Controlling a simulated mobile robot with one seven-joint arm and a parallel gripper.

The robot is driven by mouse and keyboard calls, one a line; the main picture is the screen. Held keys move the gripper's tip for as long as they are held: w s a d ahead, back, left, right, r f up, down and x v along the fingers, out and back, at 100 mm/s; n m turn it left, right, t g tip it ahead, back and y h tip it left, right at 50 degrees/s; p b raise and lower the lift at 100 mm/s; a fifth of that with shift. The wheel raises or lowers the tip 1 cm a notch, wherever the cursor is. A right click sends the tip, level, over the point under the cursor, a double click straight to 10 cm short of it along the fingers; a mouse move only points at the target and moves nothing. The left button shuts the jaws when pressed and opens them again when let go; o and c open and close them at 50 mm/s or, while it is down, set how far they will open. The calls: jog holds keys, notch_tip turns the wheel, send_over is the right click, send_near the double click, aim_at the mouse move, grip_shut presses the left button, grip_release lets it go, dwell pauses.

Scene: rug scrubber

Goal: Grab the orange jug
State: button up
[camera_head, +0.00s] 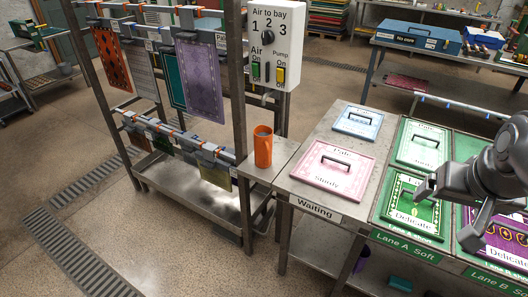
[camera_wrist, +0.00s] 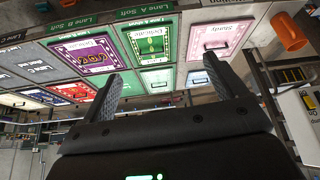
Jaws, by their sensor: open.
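The orange jug (camera_head: 263,147) stands upright on a small grey stand at the left end of the workbench in the head view. My gripper (camera_head: 450,203) is at the right of the head view, above the green Lane A cards, well to the right of the jug. In the wrist view my gripper (camera_wrist: 155,88) has its two fingers spread apart with nothing between them.
A pink card with a black handle (camera_head: 333,169) and a blue card (camera_head: 358,121) lie on the Waiting bench between my gripper and the jug. A metal rack with hanging rugs (camera_head: 200,80) stands left of the jug. A white control box (camera_head: 270,45) rises behind it.

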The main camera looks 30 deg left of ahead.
jog(key=w+a+r+n, duration=0.2)
jog(key=w+a, duration=1)
jog(key=w, duration=0.2)
jog(key=n+g+y, duration=0.2)
jog(key=n+y, duration=0.1)
jog(key=n, duration=0.2)
send_over(264, 139)
jog(key=d, duration=0.2)
jog(key=f, duration=1.7)
jog(key=shift+s+a+f, duration=0.1)
jog(key=shift+s+a, duration=0.15)
jog(key=shift+h, duration=0.3)
jog(key=x, duration=0.4)
jog(key=shift+a+f, duration=0.15)
jog(key=shift+f, duration=0.15)
jog(key=shift+x, duration=3.15)
jog(key=shift+c, duration=0.2)
